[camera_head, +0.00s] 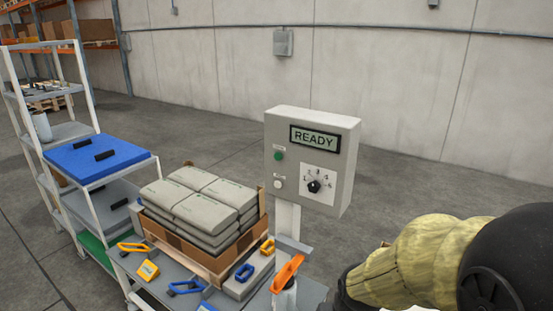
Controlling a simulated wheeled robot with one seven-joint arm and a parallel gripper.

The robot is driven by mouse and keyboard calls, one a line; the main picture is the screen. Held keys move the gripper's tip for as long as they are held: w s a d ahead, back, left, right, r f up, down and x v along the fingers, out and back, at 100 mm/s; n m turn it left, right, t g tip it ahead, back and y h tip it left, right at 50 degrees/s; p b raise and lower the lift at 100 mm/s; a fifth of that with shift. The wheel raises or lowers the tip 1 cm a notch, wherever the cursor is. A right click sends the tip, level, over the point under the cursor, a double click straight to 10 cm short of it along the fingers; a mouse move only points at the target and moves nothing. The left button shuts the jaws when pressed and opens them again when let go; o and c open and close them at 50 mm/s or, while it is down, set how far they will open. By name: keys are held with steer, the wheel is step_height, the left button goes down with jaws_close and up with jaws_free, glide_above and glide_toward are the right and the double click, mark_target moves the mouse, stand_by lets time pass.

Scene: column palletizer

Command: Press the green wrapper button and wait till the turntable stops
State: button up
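A grey control box (343,180) stands on a post in the middle of the head view. Its display (315,139) reads READY. A green button (278,156) sits on the left of its front face, with a pale button (278,183) below it and a black rotary knob (314,186) to the right. No turntable can be made out for certain. My arm, in a yellowish cover, comes in at the lower right, apart from the box. My gripper is not in the picture.
Grey sacks (205,206) lie stacked in a cardboard tray (192,251) left of the box. Blue, yellow and orange handled tools lie on the grey surface in front. A white shelf rack (68,131) with a blue board (97,160) stands at the left. Floor behind the box is clear.

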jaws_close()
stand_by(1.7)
